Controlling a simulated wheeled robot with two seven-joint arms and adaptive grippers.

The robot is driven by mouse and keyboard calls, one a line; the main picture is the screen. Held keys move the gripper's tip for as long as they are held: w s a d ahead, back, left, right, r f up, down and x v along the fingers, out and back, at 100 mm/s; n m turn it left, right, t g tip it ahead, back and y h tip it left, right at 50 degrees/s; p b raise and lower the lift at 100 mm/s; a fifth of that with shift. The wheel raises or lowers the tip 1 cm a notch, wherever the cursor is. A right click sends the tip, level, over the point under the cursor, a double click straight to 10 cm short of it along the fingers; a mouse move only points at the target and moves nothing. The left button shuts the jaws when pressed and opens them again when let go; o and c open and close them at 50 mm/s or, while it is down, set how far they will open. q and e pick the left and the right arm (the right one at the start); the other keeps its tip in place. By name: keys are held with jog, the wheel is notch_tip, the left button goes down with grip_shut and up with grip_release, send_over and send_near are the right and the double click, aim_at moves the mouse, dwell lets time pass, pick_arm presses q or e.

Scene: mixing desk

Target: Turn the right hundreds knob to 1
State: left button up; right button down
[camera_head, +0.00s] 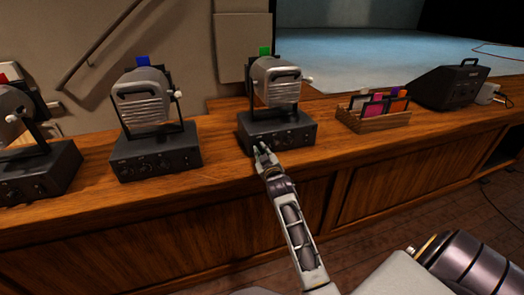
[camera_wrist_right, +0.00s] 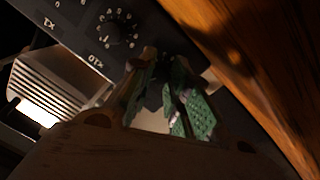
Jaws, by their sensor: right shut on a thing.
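The right lamp (camera_head: 277,82) has a green tag and stands on a dark control box (camera_head: 290,124) with a row of knobs on its front. My right gripper (camera_head: 262,150) is at the left end of that front. The wrist view shows its green-padded fingers (camera_wrist_right: 174,98) closed at the panel, around the place of the hundreds knob. The fingers hide that knob, and its setting cannot be read. Beside them a neighbouring knob (camera_wrist_right: 115,34) with a ring of white marks is free, near an "X10" label. My left gripper is not in view.
A middle lamp with a blue tag on its box (camera_head: 155,163) and another lamp box (camera_head: 38,172) stand to the left on the wooden desk (camera_head: 215,180). A wooden tray of coloured cards (camera_head: 373,122) and a black case (camera_head: 449,86) are to the right.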

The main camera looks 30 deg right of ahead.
jog(key=shift+f, duration=0.1)
dwell(0.5)
jog(key=c, duration=1.3)
grip_release()
jog(key=shift+r, duration=5.05)
